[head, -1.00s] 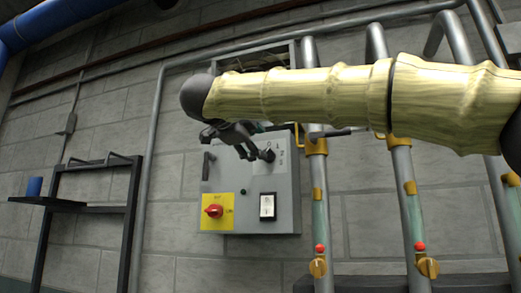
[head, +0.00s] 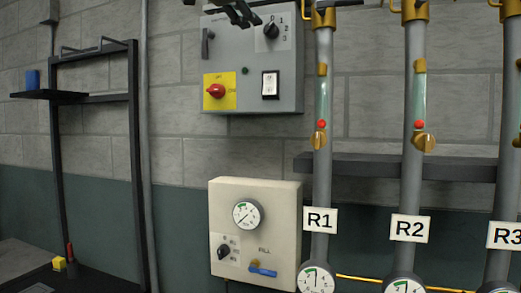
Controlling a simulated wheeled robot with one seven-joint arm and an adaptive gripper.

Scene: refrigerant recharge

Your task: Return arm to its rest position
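My gripper (head: 247,22) shows only in part at the top edge of the head view. Its dark fingertips hang in front of the upper part of a grey control box (head: 253,97). The two fingertips look apart, with nothing seen between them. The rest of my arm is out of the picture. The grey box carries a red knob on a yellow plate (head: 218,91), a black selector knob (head: 270,30) and a rocker switch (head: 270,84).
A cream fill panel (head: 230,265) with a gauge and blue-handled valve hangs below. Grey pipes labelled R1 (head: 320,220), R2 (head: 411,228) and R3 (head: 505,235) stand at right. A black frame (head: 138,190) at left holds a blue cup (head: 32,80) on its shelf.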

